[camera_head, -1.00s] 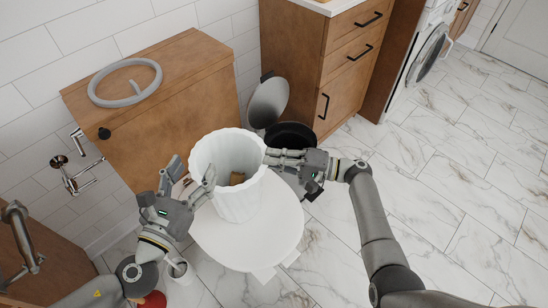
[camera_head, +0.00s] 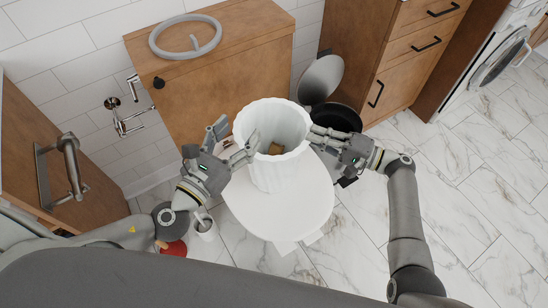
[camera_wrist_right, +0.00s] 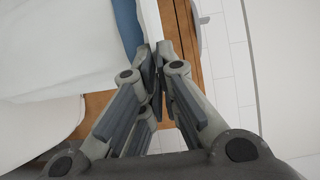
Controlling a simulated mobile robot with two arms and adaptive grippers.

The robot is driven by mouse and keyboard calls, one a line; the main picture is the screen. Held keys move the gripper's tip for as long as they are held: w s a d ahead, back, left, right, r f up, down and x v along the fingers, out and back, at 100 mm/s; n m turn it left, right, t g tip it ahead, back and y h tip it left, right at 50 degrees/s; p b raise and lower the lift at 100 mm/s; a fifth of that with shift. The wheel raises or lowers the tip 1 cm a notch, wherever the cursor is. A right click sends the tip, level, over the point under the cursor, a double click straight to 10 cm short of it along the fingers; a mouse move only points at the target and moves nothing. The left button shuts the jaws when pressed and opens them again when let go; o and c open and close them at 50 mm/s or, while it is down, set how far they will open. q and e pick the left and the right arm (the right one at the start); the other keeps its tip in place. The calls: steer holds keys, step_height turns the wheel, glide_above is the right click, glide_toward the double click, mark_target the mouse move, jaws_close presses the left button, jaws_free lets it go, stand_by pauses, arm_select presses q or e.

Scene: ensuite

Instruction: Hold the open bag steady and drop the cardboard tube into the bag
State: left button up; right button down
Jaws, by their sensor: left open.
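The bag (camera_head: 270,178) is white, fluted and upright with its mouth open. It stands on a white toilet lid. A small brown piece, apparently the cardboard tube (camera_head: 276,149), shows inside the bag; most of it is hidden by the front wall. My left gripper (camera_head: 235,133) is open and empty at the bag's left front side, its fingers spread near the rim. I cannot tell if they touch it. My right gripper (camera_head: 313,134) is at the bag's right rim with its fingers closed on the wall. In the right wrist view its fingertips (camera_wrist_right: 160,55) are together beside white material.
The toilet lid (camera_head: 295,215) is otherwise bare. A brush holder (camera_head: 205,228) stands at the left. Floor is clear at right.

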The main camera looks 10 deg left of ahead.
steer(key=c, duration=1.6)
jaws_free()
steer(key=shift+o, duration=0.2)
